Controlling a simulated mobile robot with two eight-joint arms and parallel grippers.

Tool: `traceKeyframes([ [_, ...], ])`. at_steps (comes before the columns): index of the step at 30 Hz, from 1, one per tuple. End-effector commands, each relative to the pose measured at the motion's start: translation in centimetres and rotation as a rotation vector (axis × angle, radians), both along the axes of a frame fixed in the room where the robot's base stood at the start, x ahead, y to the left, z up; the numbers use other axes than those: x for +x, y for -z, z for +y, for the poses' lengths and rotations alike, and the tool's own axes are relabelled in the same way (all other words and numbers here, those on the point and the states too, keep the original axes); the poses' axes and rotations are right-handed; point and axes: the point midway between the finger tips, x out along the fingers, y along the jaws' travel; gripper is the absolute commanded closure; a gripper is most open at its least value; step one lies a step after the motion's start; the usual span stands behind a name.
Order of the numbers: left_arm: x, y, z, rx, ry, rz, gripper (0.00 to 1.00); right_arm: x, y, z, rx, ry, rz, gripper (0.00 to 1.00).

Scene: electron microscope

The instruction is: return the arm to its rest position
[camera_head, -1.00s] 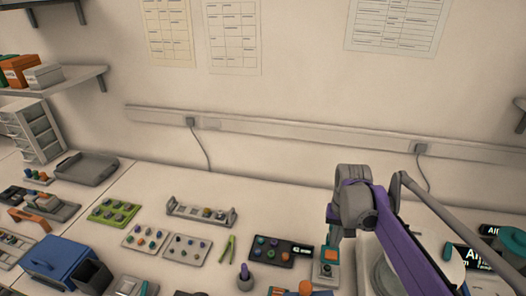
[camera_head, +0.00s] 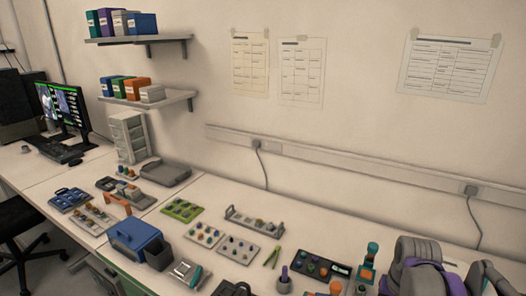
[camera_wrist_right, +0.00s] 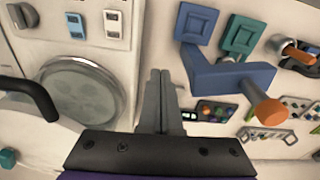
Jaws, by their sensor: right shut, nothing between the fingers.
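My right arm (camera_head: 420,270) is folded in at the lower right corner of the head view, with its purple and grey links close to the camera. My right gripper (camera_wrist_right: 161,75) shows in the right wrist view, with its two grey fingers together and nothing between them. The fingers are in the air over the bench and touch nothing that I can see. The right gripper's fingers are out of sight in the head view. My left gripper is in neither view.
A white bench (camera_head: 330,225) carries a blue box (camera_head: 138,238), a green tray (camera_head: 182,209), a black tray (camera_head: 318,268) and a grey rack (camera_head: 254,221). In the wrist view, a blue bracket with an orange knob (camera_wrist_right: 271,112) and a round plate (camera_wrist_right: 80,92) lie near the fingers.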

Motion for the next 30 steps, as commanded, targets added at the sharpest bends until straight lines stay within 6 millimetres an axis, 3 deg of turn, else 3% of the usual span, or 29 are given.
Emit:
traceKeyframes([
  [8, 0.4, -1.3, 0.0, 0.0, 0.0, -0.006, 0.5, -5.5, -0.1, 6.5, -0.047, -0.177, -0.155, 1.0],
  [15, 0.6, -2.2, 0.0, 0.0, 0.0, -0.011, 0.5, -11.1, 2.1, 11.1, -0.083, -0.347, -0.319, 1.0],
  [21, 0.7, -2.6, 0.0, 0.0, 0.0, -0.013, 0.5, -13.2, 3.5, 12.5, -0.097, -0.411, -0.386, 1.0],
  [30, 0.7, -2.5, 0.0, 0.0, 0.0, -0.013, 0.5, -13.4, 3.6, 12.6, -0.098, -0.418, -0.394, 1.0],
])
